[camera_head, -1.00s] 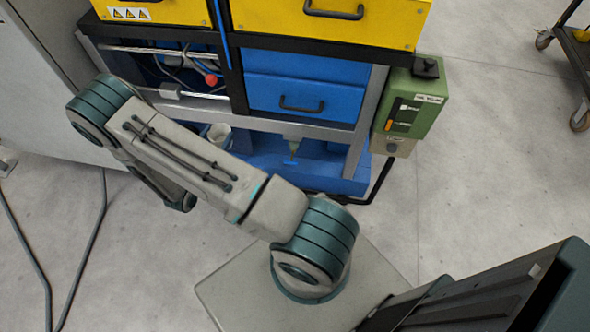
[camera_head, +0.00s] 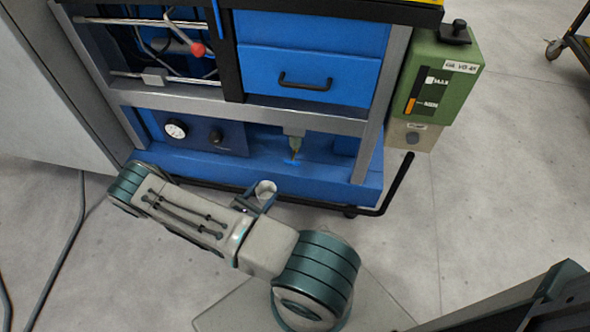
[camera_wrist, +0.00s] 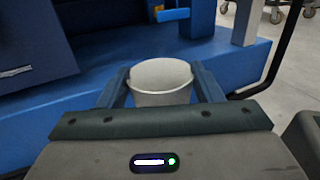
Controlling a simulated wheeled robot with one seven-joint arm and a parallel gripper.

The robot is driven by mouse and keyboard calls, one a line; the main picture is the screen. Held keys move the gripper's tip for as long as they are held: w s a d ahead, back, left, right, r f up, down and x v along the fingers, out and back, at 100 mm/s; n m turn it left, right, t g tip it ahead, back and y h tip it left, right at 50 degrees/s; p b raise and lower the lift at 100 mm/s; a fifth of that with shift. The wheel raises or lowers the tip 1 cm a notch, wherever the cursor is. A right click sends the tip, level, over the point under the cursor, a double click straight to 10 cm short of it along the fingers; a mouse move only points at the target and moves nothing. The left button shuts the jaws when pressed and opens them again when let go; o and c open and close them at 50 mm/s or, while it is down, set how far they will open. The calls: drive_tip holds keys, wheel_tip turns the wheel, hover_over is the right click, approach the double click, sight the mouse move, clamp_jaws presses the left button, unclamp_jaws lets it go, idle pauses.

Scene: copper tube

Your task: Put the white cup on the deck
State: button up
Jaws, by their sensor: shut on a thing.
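The white cup (camera_head: 265,188) is upright between the fingers of my gripper (camera_head: 259,197), in front of the machine's blue lower deck (camera_head: 325,178). In the wrist view the cup (camera_wrist: 160,76) sits between the two blue-grey fingers of my gripper (camera_wrist: 160,88), which are shut on it from both sides. The cup's rim shows; its lower part is hidden behind the gripper body. The deck's front edge (camera_wrist: 55,118) lies beyond the cup and to the left.
A nozzle (camera_head: 295,146) hangs over a bright blue spot on the deck. A green box (camera_head: 440,80) and a black bent rail (camera_head: 396,186) are on the right.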

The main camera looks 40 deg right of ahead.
drive_tip(key=b+x, duration=0.3)
drive_tip(key=x, duration=1.4)
drive_tip(key=shift+d+f+b, duration=0.15)
drive_tip(key=shift+d+b, duration=0.15)
drive_tip(key=shift+b, duration=0.05)
drive_tip(key=shift+d+f+b, duration=0.1)
drive_tip(key=shift+f+b, duration=0.2)
drive_tip(key=shift+b, duration=0.05)
drive_tip(key=shift+r, duration=0.1)
drive_tip(key=o, duration=0.6)
drive_tip(key=shift+f, duration=0.2)
drive_tip(key=o, duration=0.4)
drive_tip(key=shift+o, duration=0.2)
